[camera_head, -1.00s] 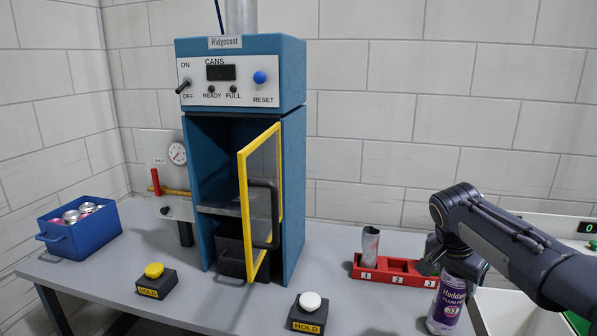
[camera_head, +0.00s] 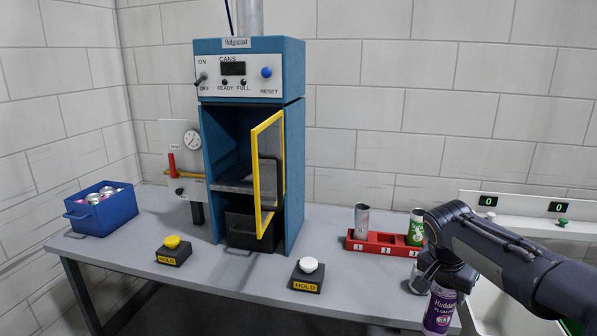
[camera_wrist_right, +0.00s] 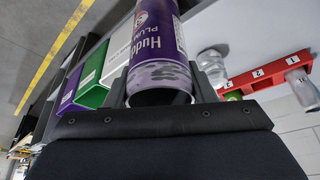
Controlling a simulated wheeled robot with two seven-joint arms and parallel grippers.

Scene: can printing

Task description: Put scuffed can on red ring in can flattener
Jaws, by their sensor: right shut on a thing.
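My right gripper (camera_head: 443,283) is shut on a purple can (camera_head: 439,310), which hangs below it, slightly tilted, by the table's front right edge. The wrist view shows the can (camera_wrist_right: 160,45) between the fingers, with dark scuff marks near its close end. The blue can flattener (camera_head: 213,165) stands to the left at the back, apart from the gripper. Its yellow-framed door (camera_head: 258,175) is open. A plate shows inside, partly hidden by the door; a small reddish patch (camera_head: 247,179) lies there, too small to tell as a ring. My left gripper is not in view.
A red numbered rack (camera_head: 385,245) holds a dented silver can (camera_head: 361,220) and a green can (camera_head: 415,228). White-topped (camera_head: 308,265) and yellow-topped (camera_head: 171,242) HOLD buttons stand before the machine. A blue crate (camera_head: 120,213) of cans is at left. The table between white button and rack is clear.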

